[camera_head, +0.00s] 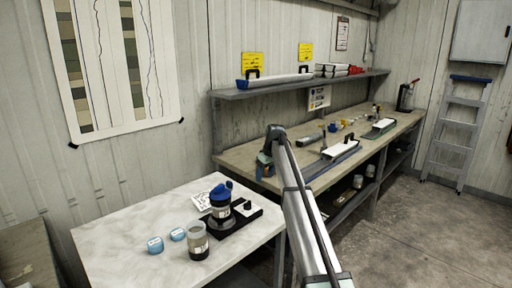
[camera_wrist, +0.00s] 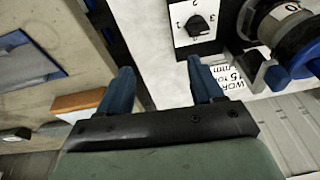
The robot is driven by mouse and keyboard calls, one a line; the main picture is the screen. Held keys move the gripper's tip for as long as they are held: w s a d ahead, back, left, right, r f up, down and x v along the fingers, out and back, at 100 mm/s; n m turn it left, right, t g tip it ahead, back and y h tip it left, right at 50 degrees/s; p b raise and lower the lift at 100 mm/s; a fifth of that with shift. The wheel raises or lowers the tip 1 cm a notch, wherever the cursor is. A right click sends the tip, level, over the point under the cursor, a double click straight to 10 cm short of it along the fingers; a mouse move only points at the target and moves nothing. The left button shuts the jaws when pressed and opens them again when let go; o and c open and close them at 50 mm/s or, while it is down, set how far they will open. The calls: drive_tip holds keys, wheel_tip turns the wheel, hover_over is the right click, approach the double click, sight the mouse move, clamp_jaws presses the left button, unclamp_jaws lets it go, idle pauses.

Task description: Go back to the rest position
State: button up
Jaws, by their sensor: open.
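My gripper (camera_wrist: 160,75) shows in the wrist view with its two blue fingers apart and nothing between them. In the head view my gripper (camera_head: 264,170) hangs at the end of my raised arm, by the near end of the long wooden workbench (camera_head: 240,160) and beyond the white table (camera_head: 120,222). In the wrist view the dial panel (camera_wrist: 195,25) and a printed card (camera_wrist: 232,75) lie past the right finger. The fingers appear apart from them. No rest position is marked in either view.
The workbench carries trays and small tools below a wall shelf (camera_head: 290,87). Floor (camera_head: 400,240) at right is clear.

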drive_tip(key=w+d+m+t+y, duration=0.2)
drive_tip(key=d+t+y, duration=0.15)
drive_tip(key=d, duration=1.45)
drive_tip(key=s+d+f+m, duration=0.1)
drive_tip(key=s+d+f, duration=0.15)
drive_tip(key=f, duration=0.45)
drive_tip(key=s+d+f+m, duration=0.1)
drive_tip(key=s+f, duration=0.2)
drive_tip(key=f, duration=0.4)
drive_tip(key=s+a+f+m+g+h, duration=0.1)
drive_tip(key=s+a+f+g, duration=0.15)
drive_tip(key=s+f, duration=1)
drive_tip(key=s+a+f+m+g+h, duration=0.1)
drive_tip(key=s+a+f, duration=0.2)
drive_tip(key=s+f, duration=0.95)
drive_tip(key=s+a+f+m+g+h, duration=0.1)
drive_tip(key=s+f+g, duration=0.1)
drive_tip(key=s+f, duration=0.65)
drive_tip(key=s+a+f+g, duration=0.1)
drive_tip(key=s+f+g, duration=0.1)
drive_tip(key=s+f, duration=0.65)
drive_tip(key=s+m+g+h, duration=0.1)
drive_tip(key=s+g, duration=0.3)
drive_tip(key=s, duration=2.8)
drive_tip(key=shift+s+f+m+h, duration=0.15)
drive_tip(key=shift+f+m+h, duration=0.15)
drive_tip(key=shift+h, duration=0.45)
